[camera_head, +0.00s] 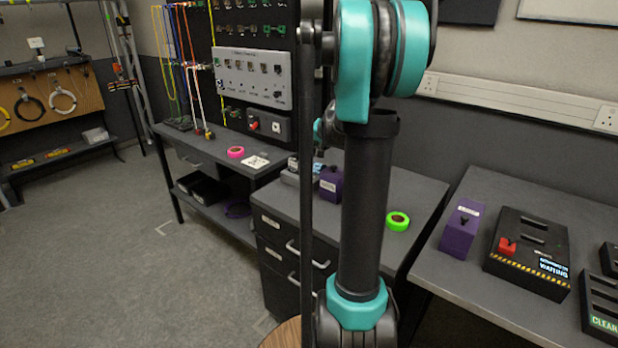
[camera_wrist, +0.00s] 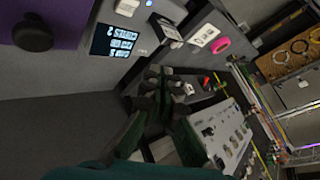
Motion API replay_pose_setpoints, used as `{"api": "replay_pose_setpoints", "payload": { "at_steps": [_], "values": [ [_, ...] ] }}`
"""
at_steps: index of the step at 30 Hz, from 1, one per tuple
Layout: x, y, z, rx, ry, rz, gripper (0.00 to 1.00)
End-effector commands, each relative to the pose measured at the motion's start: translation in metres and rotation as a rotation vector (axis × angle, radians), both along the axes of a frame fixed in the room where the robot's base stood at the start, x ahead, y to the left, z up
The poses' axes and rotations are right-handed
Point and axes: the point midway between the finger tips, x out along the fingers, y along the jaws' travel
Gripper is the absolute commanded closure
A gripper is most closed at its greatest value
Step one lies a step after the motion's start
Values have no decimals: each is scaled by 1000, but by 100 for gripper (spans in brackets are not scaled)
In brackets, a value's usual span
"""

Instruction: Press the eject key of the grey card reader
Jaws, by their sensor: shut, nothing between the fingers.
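A grey box with a dark lit screen, which looks like the card reader (camera_wrist: 143,25), is at the top of the wrist view, with a small blue light. In the head view the grey reader (camera_head: 290,179) sits on the drawer cabinet, partly hidden by my arm. I cannot make out which part is the eject key. My gripper (camera_wrist: 157,74) is shut and empty, its dark fingers just below the reader in the wrist picture. I cannot tell the gap between them. My gripper is hidden in the head view.
A purple box (camera_head: 331,184) with a black knob stands beside the reader; it looms large in the wrist view (camera_wrist: 60,15). A green tape roll (camera_head: 397,221) lies to the right and a pink one (camera_head: 236,152) to the left. A switch panel (camera_head: 252,77) stands behind.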

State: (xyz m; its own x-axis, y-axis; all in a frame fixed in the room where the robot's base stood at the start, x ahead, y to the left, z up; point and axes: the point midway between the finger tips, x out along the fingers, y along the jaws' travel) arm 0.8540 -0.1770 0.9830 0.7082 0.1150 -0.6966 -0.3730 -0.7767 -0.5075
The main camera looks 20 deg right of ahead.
Motion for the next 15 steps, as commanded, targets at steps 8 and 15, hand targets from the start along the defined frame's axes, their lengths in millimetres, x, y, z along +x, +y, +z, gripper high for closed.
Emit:
{"api": "replay_pose_setpoints", "payload": {
  "at_steps": [8,15],
  "values": [
    [0,0,-30,0,0,0,100],
    [0,0,-61,0,0,0,100]
  ]
}}
